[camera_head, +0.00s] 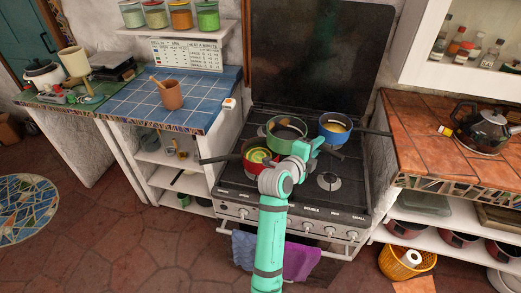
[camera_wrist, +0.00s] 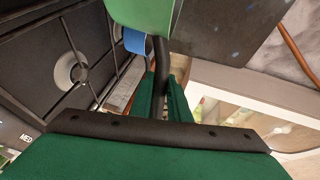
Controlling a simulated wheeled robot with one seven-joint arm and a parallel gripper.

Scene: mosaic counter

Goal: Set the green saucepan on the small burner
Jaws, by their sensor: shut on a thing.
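The green saucepan (camera_head: 272,133) is over the back of the black stove, between a blue pan and a red pan. Its green side shows at the top of the wrist view (camera_wrist: 143,14), with its dark handle (camera_wrist: 160,58) running down between my fingers. My gripper (camera_head: 315,146) is shut on that handle; its green fingers show in the wrist view (camera_wrist: 163,88). I cannot tell whether the saucepan touches the stove. A bare burner (camera_head: 329,181) lies at the front right of the stove. The word SMALL is printed on the front panel near the right knobs.
The blue pan (camera_head: 334,136) stands at the back right, its handle pointing right. The red pan (camera_head: 252,165) stands at the front left, its handle pointing left. A raised dark lid (camera_head: 320,55) backs the stove. A kettle (camera_head: 484,130) stands on the right tiled counter.

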